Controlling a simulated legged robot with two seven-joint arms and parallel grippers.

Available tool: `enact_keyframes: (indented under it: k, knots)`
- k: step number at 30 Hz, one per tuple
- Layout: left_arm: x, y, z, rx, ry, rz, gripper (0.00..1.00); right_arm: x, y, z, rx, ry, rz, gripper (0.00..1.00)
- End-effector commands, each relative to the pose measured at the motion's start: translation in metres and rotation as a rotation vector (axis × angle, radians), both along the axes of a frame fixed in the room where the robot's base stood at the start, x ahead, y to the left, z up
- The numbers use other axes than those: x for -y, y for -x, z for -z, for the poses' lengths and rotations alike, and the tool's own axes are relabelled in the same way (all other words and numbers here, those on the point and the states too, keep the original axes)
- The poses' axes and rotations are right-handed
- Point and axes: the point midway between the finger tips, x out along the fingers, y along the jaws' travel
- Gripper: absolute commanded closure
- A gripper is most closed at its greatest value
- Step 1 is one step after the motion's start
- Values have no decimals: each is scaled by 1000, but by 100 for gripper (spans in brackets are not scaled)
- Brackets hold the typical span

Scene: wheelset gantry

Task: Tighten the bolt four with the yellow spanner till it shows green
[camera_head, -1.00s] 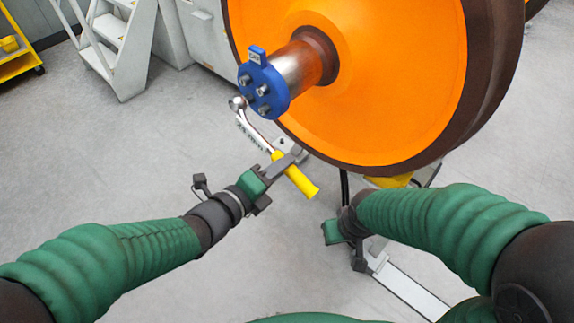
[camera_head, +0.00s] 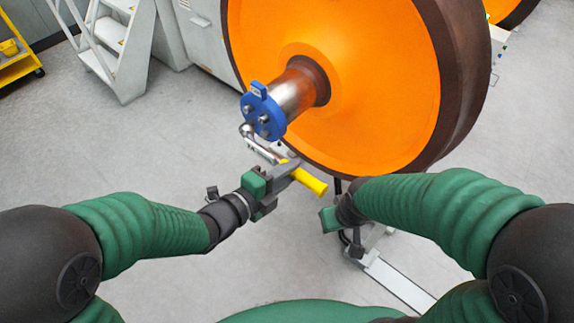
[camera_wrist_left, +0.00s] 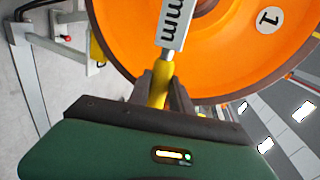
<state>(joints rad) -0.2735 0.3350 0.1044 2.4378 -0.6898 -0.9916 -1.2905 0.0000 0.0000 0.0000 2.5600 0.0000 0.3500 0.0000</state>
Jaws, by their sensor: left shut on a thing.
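A blue round flange (camera_head: 265,118) with several bolts and a small blue tag on top caps the metal axle end of the orange wheel (camera_head: 350,90). I cannot tell which bolt is number four, and I see no green on the bolts. My left gripper (camera_head: 287,172) is shut on the yellow handle of the spanner (camera_head: 310,181). The spanner's metal head is at the flange's lower left edge; whether it sits on a bolt is unclear. In the left wrist view the yellow handle (camera_wrist_left: 160,78) is between the jaws. My right gripper (camera_head: 345,225) hangs empty below the wheel, its jaws unclear.
White steps (camera_head: 115,45) and a grey cabinet (camera_head: 205,30) stand at the back left, with a yellow cart (camera_head: 18,58) at the far left. A pale rail (camera_head: 395,283) lies on the floor below my right gripper. The floor at the left is clear.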

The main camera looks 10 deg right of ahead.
Motion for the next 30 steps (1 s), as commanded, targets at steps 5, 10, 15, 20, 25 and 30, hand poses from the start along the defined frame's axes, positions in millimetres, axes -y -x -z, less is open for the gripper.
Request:
enact_keyframes:
  k: [5, 10, 15, 20, 25, 30]
  knots:
    - [-2, -5, -27, -80, 60, -2, 100, 0, 0, -40, 0, 0, 0, 64]
    - [-4, -10, -43, -159, 117, -2, 100, 0, 0, -69, 0, 0, 0, 64]
    - [-6, -15, -60, -240, 178, -2, 100, 0, 0, -97, 0, 0, 0, 64]
    - [-8, -20, -76, -320, 235, -1, 100, 0, 0, -124, 0, 0, 0, 64]
    - [-1, -28, -75, -369, 273, 3, 100, 0, -1, -126, 1, 0, 0, 64]
    - [11, -37, -75, -368, 271, 1, 100, 0, 0, -123, -1, 0, 0, 64]
